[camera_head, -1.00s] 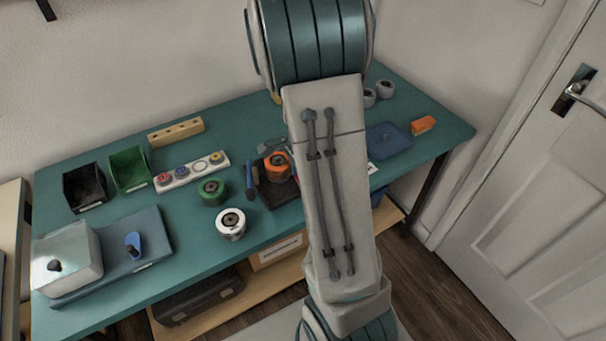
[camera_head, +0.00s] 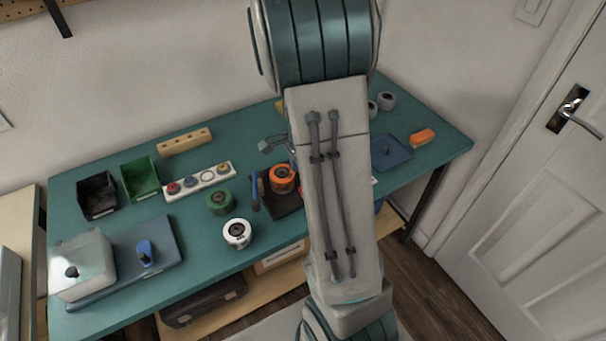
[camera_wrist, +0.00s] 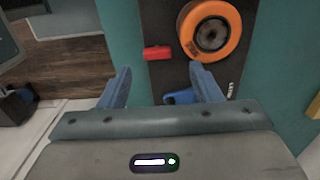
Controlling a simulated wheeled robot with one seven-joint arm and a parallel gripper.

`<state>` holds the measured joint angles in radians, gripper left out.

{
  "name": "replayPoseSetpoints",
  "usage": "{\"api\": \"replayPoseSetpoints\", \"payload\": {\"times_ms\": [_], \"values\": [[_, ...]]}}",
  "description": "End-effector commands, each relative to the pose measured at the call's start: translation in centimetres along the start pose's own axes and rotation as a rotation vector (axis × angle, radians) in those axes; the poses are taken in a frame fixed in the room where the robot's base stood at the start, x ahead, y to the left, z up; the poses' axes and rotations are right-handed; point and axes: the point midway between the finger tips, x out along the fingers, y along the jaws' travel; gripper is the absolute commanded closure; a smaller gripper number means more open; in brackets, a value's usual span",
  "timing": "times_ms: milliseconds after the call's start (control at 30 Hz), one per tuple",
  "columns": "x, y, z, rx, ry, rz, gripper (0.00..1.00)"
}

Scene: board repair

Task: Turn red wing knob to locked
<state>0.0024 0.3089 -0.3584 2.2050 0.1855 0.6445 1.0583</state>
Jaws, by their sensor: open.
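The red wing knob (camera_wrist: 157,52) shows in the wrist view as a short red bar lying crosswise on a dark board (camera_wrist: 165,75). It lies left of an orange ring-shaped part (camera_wrist: 212,30) on the same board. My gripper (camera_wrist: 160,76) is open, with its two blue-grey fingers apart and pointing toward the board. The red knob appears just beyond the fingertips, between their lines, and not gripped. A blue part (camera_wrist: 184,97) shows between the fingers, nearer the palm. In the head view my arm hides the gripper and most of the board's right side.
The orange part (camera_head: 282,178) also shows in the head view. A blue tray (camera_head: 390,152) and an orange block (camera_head: 423,137) lie at the right of the green bench (camera_head: 195,250).

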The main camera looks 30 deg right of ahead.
Motion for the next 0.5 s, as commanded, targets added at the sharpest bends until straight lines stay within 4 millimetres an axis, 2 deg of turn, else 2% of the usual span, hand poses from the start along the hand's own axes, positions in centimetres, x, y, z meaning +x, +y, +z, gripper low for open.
{"api": "replayPoseSetpoints", "payload": {"times_ms": [33, 200, 500], "values": [[-1.1, 0.1, -0.1, 0.003, 0.000, 0.002, 0.42], [-2.2, 0.3, -0.4, 0.009, 0.000, 0.006, 0.42], [-2.2, 0.4, -0.3, 0.008, -0.001, 0.009, 0.42]]}}
